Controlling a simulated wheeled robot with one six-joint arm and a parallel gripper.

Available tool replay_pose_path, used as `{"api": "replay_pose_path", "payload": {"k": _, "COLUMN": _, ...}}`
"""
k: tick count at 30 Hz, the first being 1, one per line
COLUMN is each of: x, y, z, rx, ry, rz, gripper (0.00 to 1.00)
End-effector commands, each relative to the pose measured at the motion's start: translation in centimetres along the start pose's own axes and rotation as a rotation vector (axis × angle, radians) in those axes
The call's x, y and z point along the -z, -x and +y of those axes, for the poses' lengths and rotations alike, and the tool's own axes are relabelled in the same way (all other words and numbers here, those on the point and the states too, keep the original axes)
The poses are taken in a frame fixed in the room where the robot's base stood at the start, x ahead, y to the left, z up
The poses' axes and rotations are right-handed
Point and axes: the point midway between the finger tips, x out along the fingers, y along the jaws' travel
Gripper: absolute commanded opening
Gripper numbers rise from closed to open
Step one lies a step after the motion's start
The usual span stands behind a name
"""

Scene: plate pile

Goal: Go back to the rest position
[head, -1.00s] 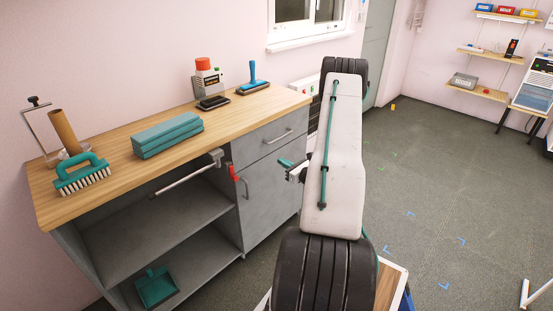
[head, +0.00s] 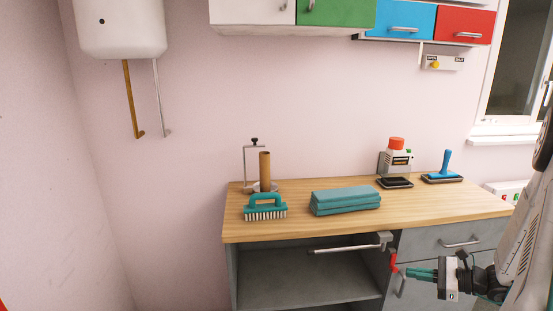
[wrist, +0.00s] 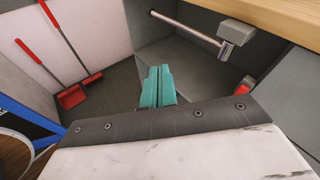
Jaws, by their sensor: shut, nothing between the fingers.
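My gripper (head: 421,273) shows at the lower right of the head view, in front of the grey cabinet. Its teal fingers point left, close to a red handle (head: 393,262) on the cabinet front. In the wrist view the two teal fingers (wrist: 158,86) lie side by side, shut, with nothing between them. My arm runs up the right edge of the head view.
A wooden counter (head: 470,204) bears a teal brush (head: 265,206), folded teal cloths (head: 345,199) and a blue-handled tool (head: 447,166). A grey bar (head: 345,248) juts out below the counter.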

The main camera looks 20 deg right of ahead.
Motion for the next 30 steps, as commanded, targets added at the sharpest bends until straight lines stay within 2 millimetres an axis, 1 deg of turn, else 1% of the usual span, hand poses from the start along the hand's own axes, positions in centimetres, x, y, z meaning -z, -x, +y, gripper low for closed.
{"api": "replay_pose_path", "payload": {"k": 1, "x": -2.8, "y": -1.0, "z": 1.3, "rx": -0.099, "ry": 0.069, "rz": 0.018, "gripper": 0.0}}
{"api": "replay_pose_path", "payload": {"k": 3, "x": -5.9, "y": -1.9, "z": 3.5, "rx": -0.24, "ry": 0.16, "rz": 0.044, "gripper": 0.0}}
{"api": "replay_pose_path", "payload": {"k": 5, "x": -8.3, "y": -2.5, "z": 5.5, "rx": -0.356, "ry": 0.24, "rz": 0.069, "gripper": 0.0}}
{"api": "replay_pose_path", "payload": {"k": 6, "x": -9.8, "y": -2.8, "z": 6.8, "rx": -0.431, "ry": 0.293, "rz": 0.085, "gripper": 0.0}}
{"api": "replay_pose_path", "payload": {"k": 8, "x": -11.9, "y": -3.0, "z": 8.7, "rx": -0.541, "ry": 0.376, "rz": 0.11, "gripper": 0.0}}
{"api": "replay_pose_path", "payload": {"k": 9, "x": -13.2, "y": -3.0, "z": 9.9, "rx": -0.611, "ry": 0.433, "rz": 0.129, "gripper": 0.0}}
{"api": "replay_pose_path", "payload": {"k": 12, "x": -16.1, "y": -2.8, "z": 13.0, "rx": -0.776, "ry": 0.575, "rz": 0.173, "gripper": 0.0}}
{"api": "replay_pose_path", "payload": {"k": 15, "x": -18.6, "y": -2.2, "z": 15.7, "rx": -0.93, "ry": 0.722, "rz": 0.221, "gripper": 0.0}}
{"api": "replay_pose_path", "payload": {"k": 21, "x": -22.7, "y": -0.4, "z": 20.2, "rx": -1.193, "ry": 1.023, "rz": 0.32, "gripper": 0.0}}
{"api": "replay_pose_path", "payload": {"k": 27, "x": -26.0, "y": 1.7, "z": 23.4, "rx": -1.384, "ry": 1.337, "rz": 0.422, "gripper": 0.0}}
{"api": "replay_pose_path", "payload": {"k": 30, "x": -27.6, "y": 2.6, "z": 24.8, "rx": -1.442, "ry": 1.497, "rz": 0.468, "gripper": 0.0}}
